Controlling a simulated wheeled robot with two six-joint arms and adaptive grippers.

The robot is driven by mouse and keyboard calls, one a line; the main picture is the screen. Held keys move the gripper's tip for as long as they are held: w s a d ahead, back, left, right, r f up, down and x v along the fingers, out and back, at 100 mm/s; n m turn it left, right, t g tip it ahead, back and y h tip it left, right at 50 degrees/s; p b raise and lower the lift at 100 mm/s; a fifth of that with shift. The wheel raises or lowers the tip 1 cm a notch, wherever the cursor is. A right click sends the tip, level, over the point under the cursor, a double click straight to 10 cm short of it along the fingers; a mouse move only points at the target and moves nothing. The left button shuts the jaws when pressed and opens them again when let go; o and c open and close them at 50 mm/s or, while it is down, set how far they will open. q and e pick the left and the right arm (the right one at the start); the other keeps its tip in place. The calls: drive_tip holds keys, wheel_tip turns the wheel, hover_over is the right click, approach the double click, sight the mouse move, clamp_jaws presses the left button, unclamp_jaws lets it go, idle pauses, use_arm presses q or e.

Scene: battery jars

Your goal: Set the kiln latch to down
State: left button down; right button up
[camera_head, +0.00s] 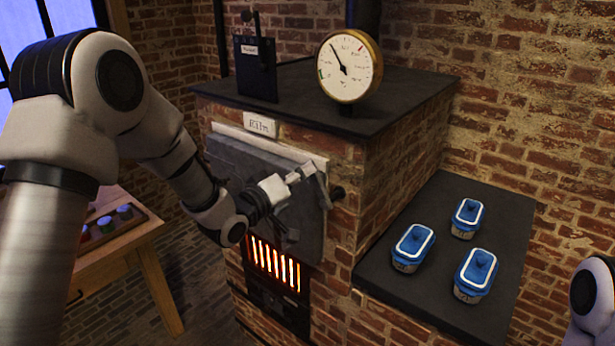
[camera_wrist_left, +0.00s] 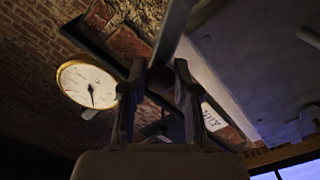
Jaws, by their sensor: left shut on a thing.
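The kiln (camera_head: 385,165) is a brick block with a grey door (camera_head: 255,170) and a "Kiln" label above it. The latch's exact angle is hard to tell. My right gripper is out of view.
A round gauge (camera_head: 350,66) and a dark lever box (camera_head: 256,68) stand on the kiln top. Three blue-lidded jars (camera_head: 413,242) stand on the dark side shelf (camera_head: 450,200). Glowing bars (camera_head: 275,262) show below the door. A wooden table (camera_head: 120,240) stands at left.

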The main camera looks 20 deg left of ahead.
use_arm(q)
drive_tip(key=a+f+n+b, duration=0.1)
drive_tip(key=f+n, duration=0.1)
drive_tip(key=n, duration=0.1)
drive_tip(key=w+a+f+n, duration=0.1)
drive_tip(key=f+n, duration=0.1)
drive_tip(key=n, duration=0.1)
drive_tip(key=a+f+n+b, duration=0.1)
drive_tip(key=a+f+n, duration=0.1)
drive_tip(key=n, duration=0.1)
drive_tip(key=shift+w+n+b, duration=0.25)
drive_tip(key=shift+n+b, duration=0.05)
drive_tip(key=shift+n, duration=0.1)
drive_tip(key=shift+f+n+b, duration=0.35)
drive_tip(key=shift+f+n, duration=0.5)
drive_tip(key=shift+n, duration=0.35)
drive_tip(key=c, duration=0.9)
unclamp_jaws()
drive_tip(key=shift+a+f, duration=0.1)
drive_tip(key=shift+o, duration=0.2)
drive_tip(key=shift+s, duration=0.1)
drive_tip(key=v, duration=1.1)
drive_tip(key=shift+s, duration=0.4)
